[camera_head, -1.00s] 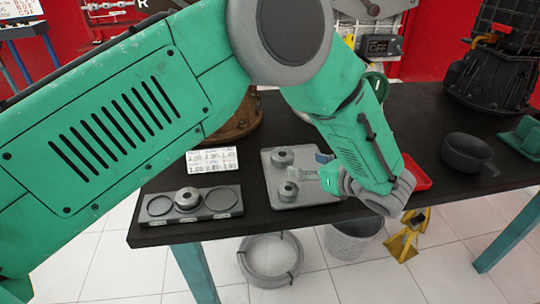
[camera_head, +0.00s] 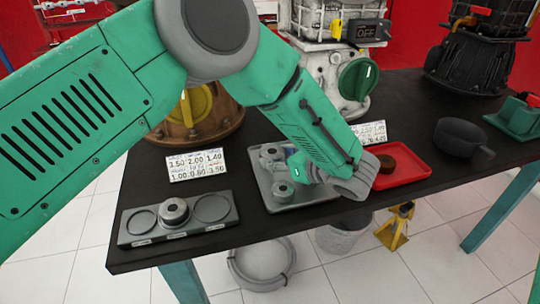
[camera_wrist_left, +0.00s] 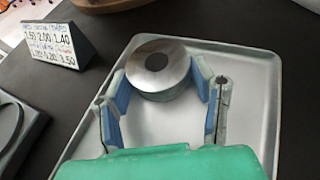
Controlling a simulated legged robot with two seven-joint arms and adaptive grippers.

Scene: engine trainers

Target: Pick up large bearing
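A grey metal bearing (camera_head: 270,151) stands at the far side of a grey tray (camera_head: 318,196); it looks like the larger one there. A smaller bearing (camera_head: 283,191) sits nearer the tray's front. My left gripper (camera_head: 274,164) is low over the tray at the far bearing. In the left wrist view, the blue-padded fingers of the left gripper (camera_wrist_left: 160,84) are open, with the bearing (camera_wrist_left: 160,60) at their tips. A gap shows beside the pads; contact is unclear. The smaller bearing is not visible there. My right gripper is out of view.
A grey holder (camera_head: 132,229) with round recesses, a bearing (camera_head: 174,211) in its middle one, stands at left. A number sign (camera_head: 196,165) stands behind it. A red tray (camera_head: 405,164) with a brown part lies right of the arm. A dark pan (camera_head: 459,139) is farther right.

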